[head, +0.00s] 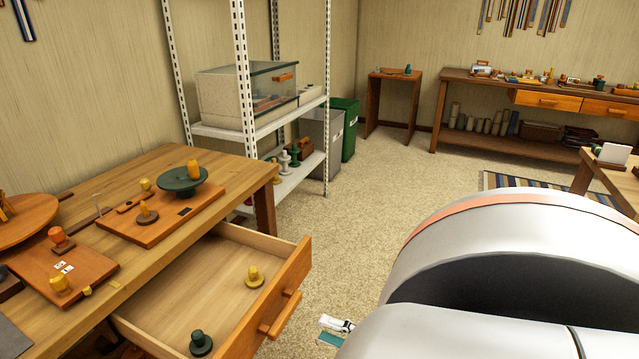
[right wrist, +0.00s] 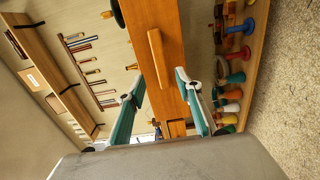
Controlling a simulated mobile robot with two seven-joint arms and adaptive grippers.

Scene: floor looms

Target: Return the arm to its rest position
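My right gripper (head: 335,332) shows small at the bottom of the head view, white with teal, beyond my large white arm, which hides the rest of it. In the right wrist view its two teal fingers (right wrist: 158,82) are spread apart with nothing held between them. An orange wooden front with a bar handle (right wrist: 160,58) lies ahead of the fingers; I see no contact. In the head view the gripper is on the right of the open drawer (head: 225,262), apart from its handle (head: 281,316). My left gripper is not in view.
The pulled-out drawer holds a yellow piece (head: 254,277) and a dark green piece (head: 200,343). The workbench (head: 160,168) carries boards and turned pieces. A metal shelf (head: 222,133) and green bin (head: 347,128) stand behind. The carpet (head: 385,190) in the middle is clear.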

